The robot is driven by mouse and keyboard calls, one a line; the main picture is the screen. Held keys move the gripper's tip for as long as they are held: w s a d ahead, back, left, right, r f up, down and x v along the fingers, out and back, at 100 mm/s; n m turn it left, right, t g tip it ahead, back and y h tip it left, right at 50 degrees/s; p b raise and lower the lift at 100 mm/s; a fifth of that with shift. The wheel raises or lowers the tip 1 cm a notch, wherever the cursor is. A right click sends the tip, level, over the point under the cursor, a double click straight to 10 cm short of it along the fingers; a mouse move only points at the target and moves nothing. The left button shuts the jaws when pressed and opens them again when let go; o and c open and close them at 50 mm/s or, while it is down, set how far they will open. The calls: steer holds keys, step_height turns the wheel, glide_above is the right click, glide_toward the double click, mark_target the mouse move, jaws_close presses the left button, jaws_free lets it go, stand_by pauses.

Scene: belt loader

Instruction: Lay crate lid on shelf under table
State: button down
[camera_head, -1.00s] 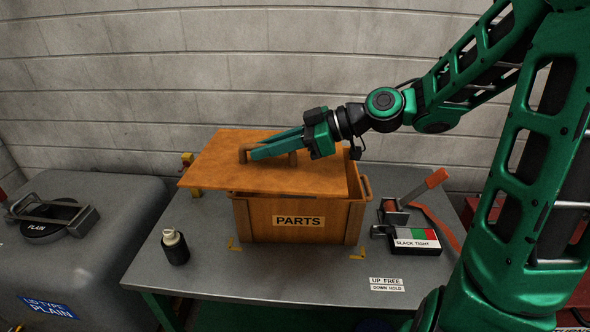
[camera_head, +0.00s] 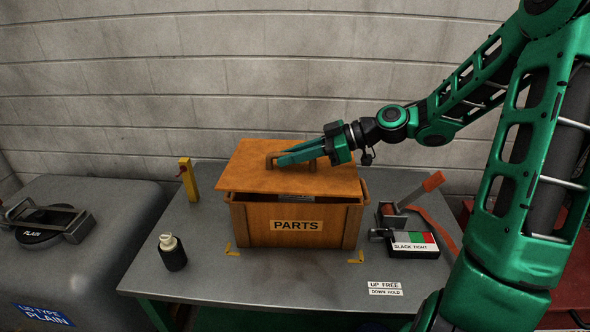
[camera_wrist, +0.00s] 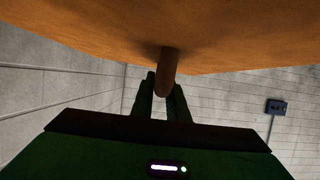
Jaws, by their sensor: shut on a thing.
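The crate lid (camera_head: 258,180), a flat orange-brown wooden board with a raised handle, is over the PARTS crate (camera_head: 262,238) on the grey table (camera_head: 205,275). My gripper (camera_head: 285,160) is shut on the lid's handle. In the wrist view the handle (camera_wrist: 167,78) is between my fingers, and the lid's surface (camera_wrist: 120,30) fills the upper part. The lid is slightly tilted, with a dark gap between its front edge and the crate rim. I cannot tell whether its far edge touches the crate. The shelf under the table is not visible.
A dark bottle (camera_head: 172,255) stands left of the crate, and a yellow post (camera_head: 188,180) stands behind it. A ratchet with an orange handle (camera_head: 420,190) and a SLACK TIGHT box (camera_head: 413,246) lie to the right. A grey case (camera_head: 75,250) is at far left.

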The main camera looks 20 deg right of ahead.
mark_target(306, 166)
steer(key=shift+w+d+f, duration=0.65)
steer(key=shift+d+f, duration=0.05)
steer(key=shift+d, duration=0.25)
steer(key=shift+f, duration=1.85)
steer(key=c, duration=1.7)
jaws_free()
steer(key=shift+c, duration=0.2)
